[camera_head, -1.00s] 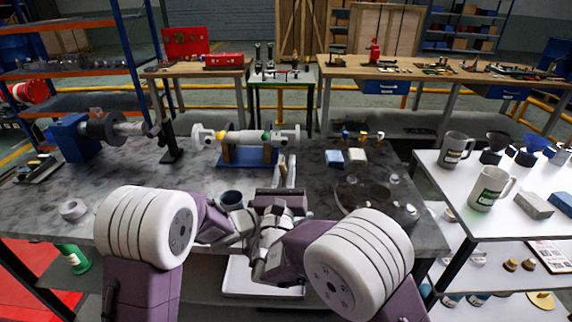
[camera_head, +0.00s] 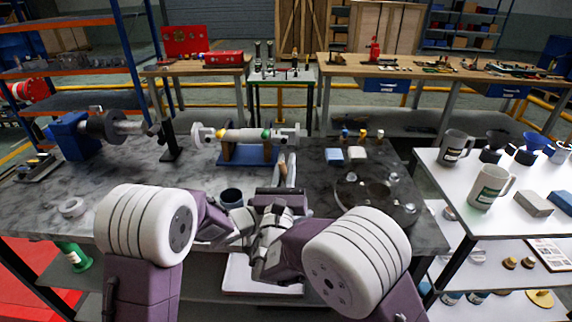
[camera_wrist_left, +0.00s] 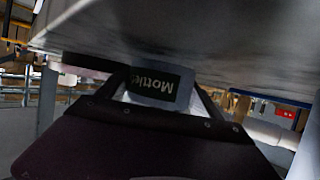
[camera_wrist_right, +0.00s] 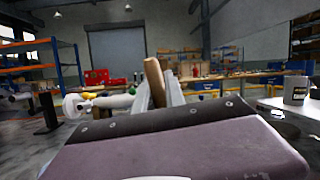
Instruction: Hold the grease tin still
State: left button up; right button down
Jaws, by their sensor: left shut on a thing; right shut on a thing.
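The grease tin (camera_head: 231,197) is a small grey tin with a dark open top, standing near the front edge of the marble-topped bench. In the left wrist view it shows a black label with white upside-down lettering (camera_wrist_left: 155,84). My left gripper (camera_head: 238,219) is shut on the tin, one finger on each side. My right gripper (camera_head: 286,184) is shut on a wooden-handled tool (camera_wrist_right: 154,82), held upright over the bench to the right of the tin. The tool's lower part is hidden by the gripper.
A shaft on a blue stand (camera_head: 248,155) lies behind the grippers. A white ring (camera_head: 72,207) lies at the left. A white table (camera_head: 450,190) with mugs is at far right.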

jog(key=shift+f, duration=0.3)
notch_tip(320, 180, up, 7)
jog(key=shift+r, duration=0.2)
dwell(0.4)
dwell(0.4)
pick_arm(q)
jog(key=o, duration=1.8)
jog(key=v, duration=1.1)
jog(key=shift+s+a+r, duration=0.15)
jog(key=shift+s+a, duration=0.15)
jog(key=shift+s, duration=0.05)
